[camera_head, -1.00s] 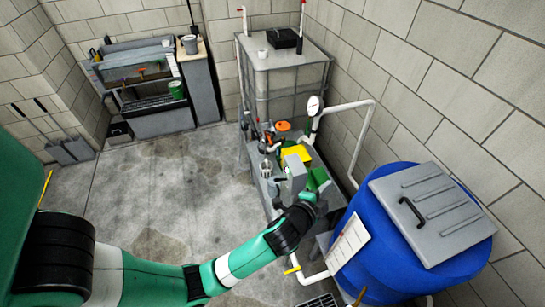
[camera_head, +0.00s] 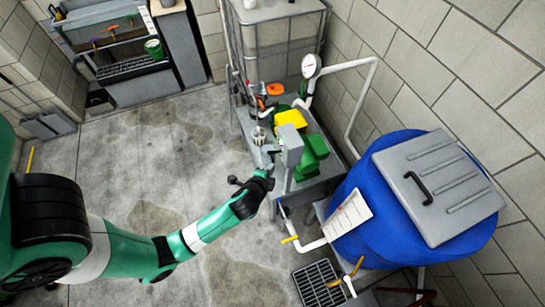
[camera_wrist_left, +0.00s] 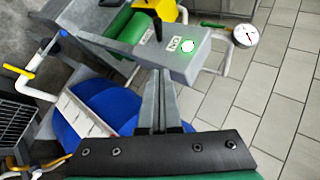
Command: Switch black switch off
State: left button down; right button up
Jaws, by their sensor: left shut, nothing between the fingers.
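A grey control box (camera_head: 292,145) stands on the pump bench in the head view. Contact is unclear. My right gripper is not in view.
A green motor (camera_head: 311,158) and yellow guard (camera_head: 291,118) sit beside the box. A blue barrel (camera_head: 375,245) with a grey lid stands at right. White pipes and a gauge (camera_head: 311,65) rise behind.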

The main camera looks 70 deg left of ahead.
pick_arm(q)
jog(key=w+a+f+b, duration=0.1)
jog(key=f+b, duration=0.1)
send_near(275, 152)
jog(key=w+d+x, duration=0.1)
jog(key=x, duration=0.4)
jog(key=shift+s+a+f+b, duration=0.2)
jog(key=shift+a+f+b, duration=0.2)
jog(key=shift+a, duration=0.25)
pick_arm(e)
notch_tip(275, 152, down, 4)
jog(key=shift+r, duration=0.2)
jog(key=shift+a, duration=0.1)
